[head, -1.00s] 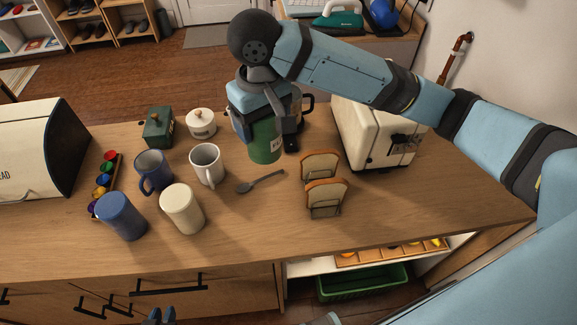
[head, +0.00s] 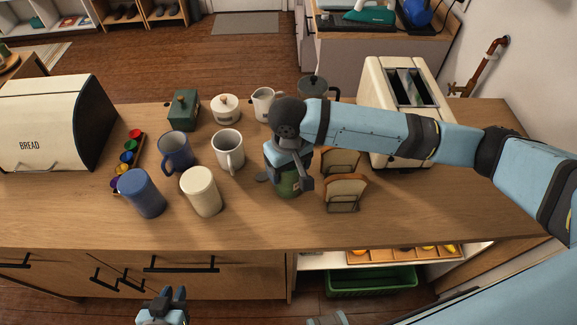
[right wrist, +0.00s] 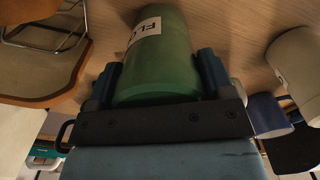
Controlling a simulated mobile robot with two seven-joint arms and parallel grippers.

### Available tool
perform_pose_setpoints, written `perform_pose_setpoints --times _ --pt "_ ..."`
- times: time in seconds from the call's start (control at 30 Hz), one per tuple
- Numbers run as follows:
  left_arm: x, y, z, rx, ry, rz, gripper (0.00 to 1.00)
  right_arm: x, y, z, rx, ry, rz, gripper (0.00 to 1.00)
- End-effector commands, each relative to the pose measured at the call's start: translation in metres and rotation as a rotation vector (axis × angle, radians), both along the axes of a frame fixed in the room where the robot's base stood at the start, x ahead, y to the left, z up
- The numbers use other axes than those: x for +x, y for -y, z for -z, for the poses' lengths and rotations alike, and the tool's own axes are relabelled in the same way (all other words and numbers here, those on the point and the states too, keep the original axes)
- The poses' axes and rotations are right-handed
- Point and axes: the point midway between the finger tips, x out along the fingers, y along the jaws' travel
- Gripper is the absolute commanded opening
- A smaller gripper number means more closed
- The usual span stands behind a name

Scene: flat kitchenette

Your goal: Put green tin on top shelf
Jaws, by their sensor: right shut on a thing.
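The green tin (head: 289,184) is a cylinder with a white label. My right gripper (head: 288,170) is shut on it from above, over the counter, just left of the toast racks. The gripper hides most of the tin in the head view, and I cannot tell whether it touches the counter. In the right wrist view the green tin (right wrist: 155,60) sits between the two fingers (right wrist: 160,78). An open shelf (head: 310,262) shows under the counter's right part. My left gripper (head: 171,296) is empty and open at the bottom, in front of the drawers.
Two toast racks (head: 345,193) and a toaster (head: 385,120) stand right of the tin. Under the counter are a wooden tray (head: 372,258) with fruit and a green basket (head: 372,282).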

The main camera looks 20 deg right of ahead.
Motion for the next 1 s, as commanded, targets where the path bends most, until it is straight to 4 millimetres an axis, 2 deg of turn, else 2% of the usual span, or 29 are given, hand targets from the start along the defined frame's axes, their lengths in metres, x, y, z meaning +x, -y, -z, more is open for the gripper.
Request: perform_pose_setpoints --times 0.37,0.4,0.47,0.5,0.77,0.87,1.0 --pt "0.0 0.0 -0.002 -0.001 -0.001 0.0 0.23 0.0 0.0 0.004 0.001 0.002 0.0 0.39" --pt "0.0 0.0 -0.001 -0.001 -0.001 0.0 0.23 0.0 0.0 0.005 0.0 0.002 0.0 0.84" --pt "0.0 0.0 -0.001 -0.001 -0.002 0.0 0.23 0.0 0.0 0.005 0.0 0.002 0.0 0.97" --pt "0.0 0.0 0.0 -0.001 -0.002 0.0 0.23 0.0 0.0 0.005 0.0 0.002 0.0 1.0" --pt "0.0 0.0 0.003 0.0 -0.003 0.0 0.23 0.001 0.0 0.002 0.002 0.003 -0.001 1.0" --pt "-0.001 0.0 0.003 0.0 -0.004 0.0 0.23 0.001 -0.001 -0.01 0.002 0.004 -0.001 1.0" --pt "0.0 0.0 0.004 0.0 -0.004 0.0 0.23 0.001 -0.001 -0.037 0.003 0.004 -0.002 1.0"
